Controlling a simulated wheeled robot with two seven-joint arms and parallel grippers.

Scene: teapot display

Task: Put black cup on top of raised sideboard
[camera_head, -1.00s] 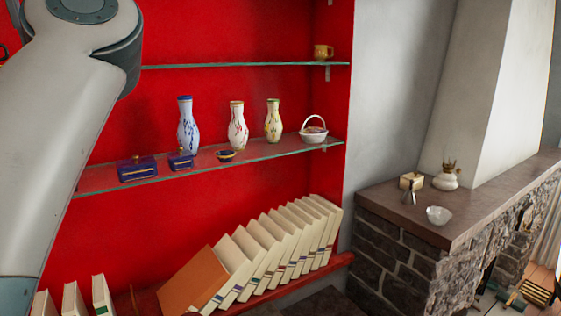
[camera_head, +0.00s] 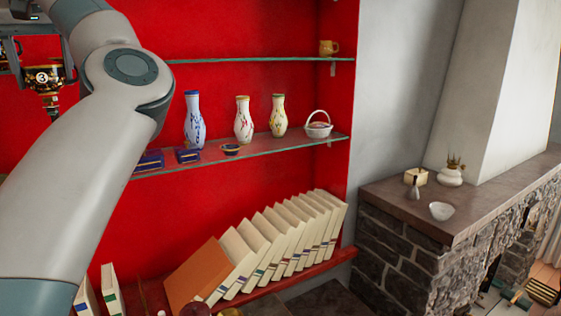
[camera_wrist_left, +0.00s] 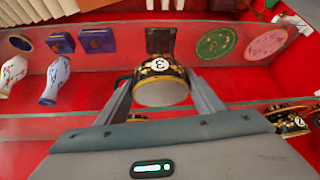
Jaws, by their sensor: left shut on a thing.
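The black cup (camera_head: 55,74) has gold ornament and a white disc with a 3. It is at the top left of the head view, in front of the red shelf back. My left gripper (camera_head: 38,62) is shut on it, partly cut off by the frame edge. In the left wrist view the cup (camera_wrist_left: 162,90) sits between the two fingers of my left gripper (camera_wrist_left: 160,97). I cannot tell for certain which surface is the raised sideboard; a brown-topped stone ledge (camera_head: 385,197) stands at the right. My right gripper is out of view.
A glass shelf (camera_head: 265,146) holds vases, blue boxes and a white basket (camera_head: 318,124). Leaning books (camera_head: 262,245) fill the shelf below. A white bowl (camera_head: 441,211) and a white pot (camera_head: 450,176) stand on the ledge. Another black cup (camera_wrist_left: 288,123) shows in the wrist view.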

